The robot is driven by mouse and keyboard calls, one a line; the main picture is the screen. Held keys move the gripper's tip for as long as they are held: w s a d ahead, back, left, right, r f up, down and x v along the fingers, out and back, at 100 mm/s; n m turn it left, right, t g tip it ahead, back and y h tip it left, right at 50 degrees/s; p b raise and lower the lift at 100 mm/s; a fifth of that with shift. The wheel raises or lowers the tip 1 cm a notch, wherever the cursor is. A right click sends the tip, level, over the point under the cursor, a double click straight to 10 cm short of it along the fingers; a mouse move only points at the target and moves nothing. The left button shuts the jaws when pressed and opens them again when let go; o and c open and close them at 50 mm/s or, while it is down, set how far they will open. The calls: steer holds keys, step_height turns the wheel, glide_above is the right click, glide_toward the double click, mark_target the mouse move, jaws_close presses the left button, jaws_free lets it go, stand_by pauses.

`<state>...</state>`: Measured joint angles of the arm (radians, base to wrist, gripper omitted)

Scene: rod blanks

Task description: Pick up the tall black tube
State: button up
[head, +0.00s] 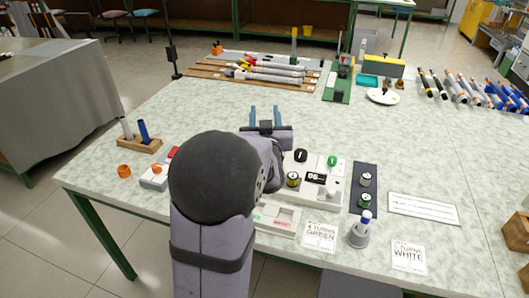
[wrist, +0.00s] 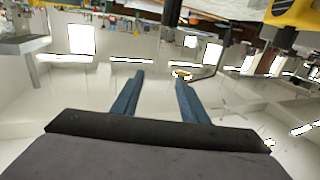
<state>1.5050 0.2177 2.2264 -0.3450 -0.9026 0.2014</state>
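Several leaning tubes stand in a row at the right back of the table in the head view. The black tubes (head: 432,84) are at the left end of that row, with light bands or caps; I cannot tell which one is the tall one. My gripper (head: 266,112) is over the middle of the table, well to the left of and apart from the row. Its two blue fingers are spread with nothing between them. In the wrist view the fingers (wrist: 159,80) are also apart and empty, and I cannot make out a black tube there.
A thin black post (head: 173,62) stands at the back left edge. Rods lie on a wooden rack (head: 205,72). A green stand (head: 338,92), a white dish (head: 383,97) and a switch panel (head: 331,197) are on the table.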

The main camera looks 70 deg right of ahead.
steer(key=f, duration=0.2)
steer(key=d+f, duration=0.1)
steer(key=f, duration=0.5)
steer(key=shift+w+d+b, duration=0.3)
steer(key=shift+b, duration=0.05)
steer(key=x, duration=0.5)
steer(key=shift+w+d+p, duration=0.15)
steer(key=shift+d+p, duration=0.25)
steer(key=shift+c, duration=0.6)
jaws_close()
